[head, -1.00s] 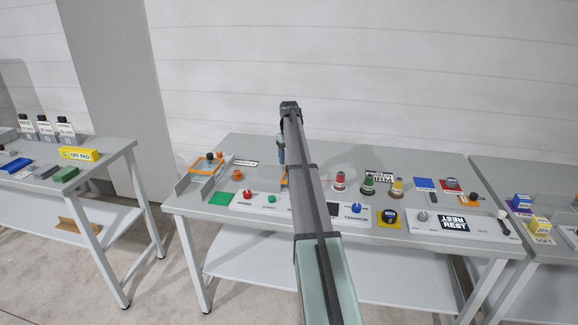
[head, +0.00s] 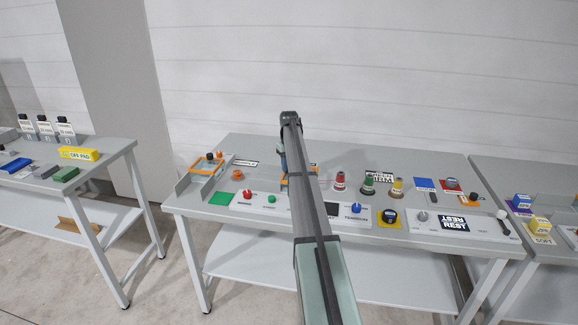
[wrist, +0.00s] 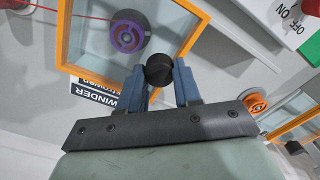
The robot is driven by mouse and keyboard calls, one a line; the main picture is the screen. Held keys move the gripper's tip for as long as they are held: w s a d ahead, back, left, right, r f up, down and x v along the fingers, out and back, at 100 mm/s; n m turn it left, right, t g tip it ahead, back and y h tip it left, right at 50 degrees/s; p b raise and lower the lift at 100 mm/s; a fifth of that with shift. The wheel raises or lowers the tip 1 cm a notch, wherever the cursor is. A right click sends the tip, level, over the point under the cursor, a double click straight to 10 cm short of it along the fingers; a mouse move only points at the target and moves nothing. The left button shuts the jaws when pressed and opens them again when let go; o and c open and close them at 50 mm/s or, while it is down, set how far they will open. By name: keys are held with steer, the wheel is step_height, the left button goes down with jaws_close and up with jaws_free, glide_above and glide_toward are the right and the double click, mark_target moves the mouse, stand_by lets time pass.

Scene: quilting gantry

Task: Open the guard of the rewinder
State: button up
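The rewinder's guard (wrist: 88,67) is a clear panel in an orange frame, with a purple spool (wrist: 127,36) showing through it in the wrist view. A black knob (wrist: 159,70) sits at the frame's near edge. A partly hidden label (wrist: 97,93) beside the guard ends in "WINDER". In the head view my arm covers most of the guard, and a bit of orange (head: 285,181) shows beside it. I cannot tell whether the guard is lifted at all.
A second orange-framed guard (head: 208,164) with a black knob stands at the bench's left. An orange spool (wrist: 256,103) is nearby. Red, green and yellow spools (head: 369,183) stand right of my arm. Control panels with knobs (head: 248,196) line the front edge.

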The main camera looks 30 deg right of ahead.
jaws_close()
steer(key=w+a, duration=0.9)
steer(key=w, duration=0.1)
steer(key=shift+a, duration=0.35)
steer(key=o, duration=0.5)
jaws_free()
steer(key=shift+s, duration=0.1)
step_height(320, 180, up, 14)
steer(key=shift+f, duration=0.1)
